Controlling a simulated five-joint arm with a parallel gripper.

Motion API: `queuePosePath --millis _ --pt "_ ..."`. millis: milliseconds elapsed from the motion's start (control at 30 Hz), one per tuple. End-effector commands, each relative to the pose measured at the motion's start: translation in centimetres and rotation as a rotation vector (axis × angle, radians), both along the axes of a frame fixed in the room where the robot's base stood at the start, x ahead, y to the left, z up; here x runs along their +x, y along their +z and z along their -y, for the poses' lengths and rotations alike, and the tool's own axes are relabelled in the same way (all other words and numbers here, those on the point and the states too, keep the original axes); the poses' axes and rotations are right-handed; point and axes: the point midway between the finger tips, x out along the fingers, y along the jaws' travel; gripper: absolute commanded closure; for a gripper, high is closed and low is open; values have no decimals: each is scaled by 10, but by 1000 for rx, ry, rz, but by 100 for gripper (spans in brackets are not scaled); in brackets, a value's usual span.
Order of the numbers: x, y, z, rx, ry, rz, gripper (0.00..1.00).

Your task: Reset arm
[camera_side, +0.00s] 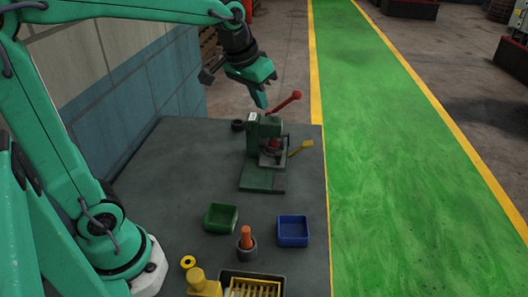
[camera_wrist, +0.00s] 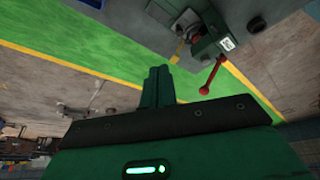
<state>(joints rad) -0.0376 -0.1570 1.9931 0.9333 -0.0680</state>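My gripper (camera_side: 260,99) hangs above the back of the grey table, up and left of the red-knobbed lever. In the wrist view its two green fingers (camera_wrist: 157,84) lie side by side with nothing seen between them. The green press-like device (camera_side: 265,150) stands upright on the table, with a red lever (camera_side: 286,102) angled up to the right and a yellow handle (camera_side: 301,147) at its right side. The device (camera_wrist: 206,42) and its red lever (camera_wrist: 212,76) also show at the top of the wrist view. My gripper appears apart from both.
A green bin (camera_side: 220,218) and a blue bin (camera_side: 293,231) sit at the table's front. Near them are an orange peg in a dark holder (camera_side: 246,241), a yellow ring (camera_side: 188,262), a yellow part (camera_side: 203,284) and a yellow slotted rack (camera_side: 255,287). A dark ring (camera_side: 237,126) lies behind. A tiled wall (camera_side: 150,75) stands left.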

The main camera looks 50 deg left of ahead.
Motion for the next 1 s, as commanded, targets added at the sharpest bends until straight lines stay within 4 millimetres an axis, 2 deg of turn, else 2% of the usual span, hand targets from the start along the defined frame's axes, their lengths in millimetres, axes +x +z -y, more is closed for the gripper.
queuePosePath --millis 33,267,600,800,1000 --pt "-13 3 2 2 -8 11 100" --pt "-64 2 7 11 -37 46 100" --pt "-132 -17 13 24 -79 98 100" --pt "-154 -29 14 30 -95 115 100" --pt "-160 -33 15 31 -100 119 100"
